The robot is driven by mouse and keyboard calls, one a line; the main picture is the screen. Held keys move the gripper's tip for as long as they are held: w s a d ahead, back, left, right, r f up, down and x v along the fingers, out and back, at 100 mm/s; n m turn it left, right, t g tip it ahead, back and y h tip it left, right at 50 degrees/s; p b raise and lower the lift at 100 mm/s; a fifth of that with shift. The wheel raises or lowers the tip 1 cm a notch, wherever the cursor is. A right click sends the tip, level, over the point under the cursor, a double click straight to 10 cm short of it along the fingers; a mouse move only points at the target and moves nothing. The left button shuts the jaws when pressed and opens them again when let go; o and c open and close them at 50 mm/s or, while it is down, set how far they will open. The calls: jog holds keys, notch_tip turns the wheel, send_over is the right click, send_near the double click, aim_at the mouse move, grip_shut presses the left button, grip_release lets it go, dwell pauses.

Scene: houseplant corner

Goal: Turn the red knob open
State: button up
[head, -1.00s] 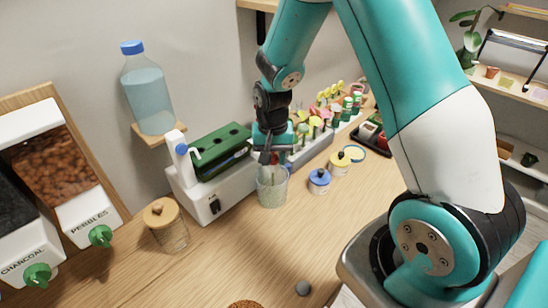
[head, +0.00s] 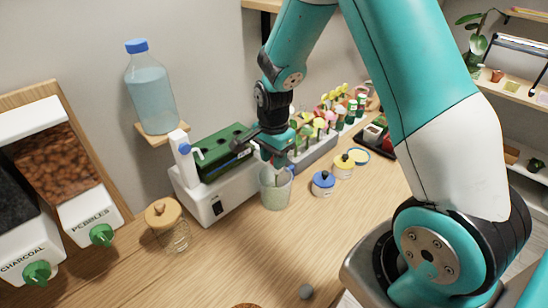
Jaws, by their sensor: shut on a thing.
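My gripper (head: 278,160) is just above the mouth of a translucent pale green cup (head: 275,190), at the front right end of the white unit. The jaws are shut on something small.
The white unit (head: 206,204) with a green tray (head: 222,152) stands behind. A blue-lidded pot (head: 323,183) and a yellow pot (head: 343,166) are close to the right. A cork-lidded jar (head: 168,228) stands left. The front counter is mostly clear.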

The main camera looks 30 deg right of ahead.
jog(key=shift+w+m, duration=0.1)
jog(key=shift+m, duration=0.2)
jog(key=o, duration=0.9)
notch_tip(320, 180, up, 18)
jog(key=b, duration=0.2)
jog(key=shift+f+b, duration=0.25)
jog(key=shift+b, duration=0.1)
jog(key=shift+a, duration=0.1)
jog(key=s+a+n+y, duration=0.1)
jog(key=s+a+n, duration=0.4)
jog(key=s+n, duration=0.2)
jog(key=s+a+n+y, duration=0.1)
jog(key=s+a+n, duration=0.4)
jog(key=s+n, duration=0.3)
jog(key=s+a+n+y, duration=0.2)
jog(key=s+a+n, duration=0.4)
jog(key=s+n, duration=0.1)
jog(key=shift+s+a+r+n, duration=0.1)
jog(key=shift+s+n, duration=0.2)
jog(key=shift+n, duration=0.3)
